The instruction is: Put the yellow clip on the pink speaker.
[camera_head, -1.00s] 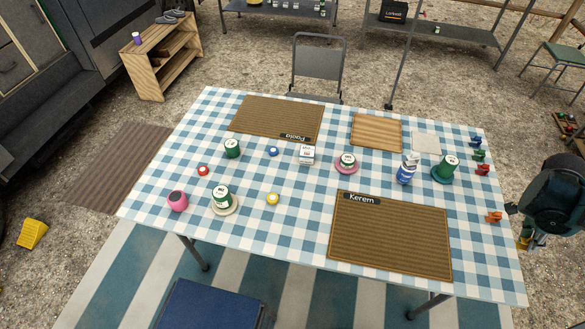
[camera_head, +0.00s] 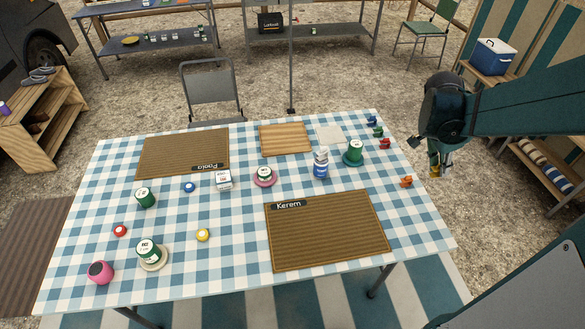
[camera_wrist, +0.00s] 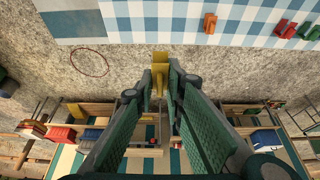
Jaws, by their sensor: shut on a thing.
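The pink speaker (camera_head: 100,272) stands on the checked tablecloth at the table's front left corner. My gripper (camera_head: 438,168) hangs beyond the right edge of the table, far from the speaker. It is shut on the yellow clip (camera_head: 435,172), which shows only as a small yellow bit in the head view. In the wrist view the yellow clip (camera_wrist: 160,72) sits between my fingertips (camera_wrist: 161,84), over gravel and clear of the table. The speaker is not in the wrist view.
Orange (camera_head: 406,181), red (camera_head: 384,143), green (camera_head: 377,132) and blue (camera_head: 371,119) clips line the table's right side. A blue-and-white bottle (camera_head: 321,164), green mugs, and a white-lidded green can (camera_head: 149,250) near the speaker stand up. The brown Kerem mat (camera_head: 330,232) is bare.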

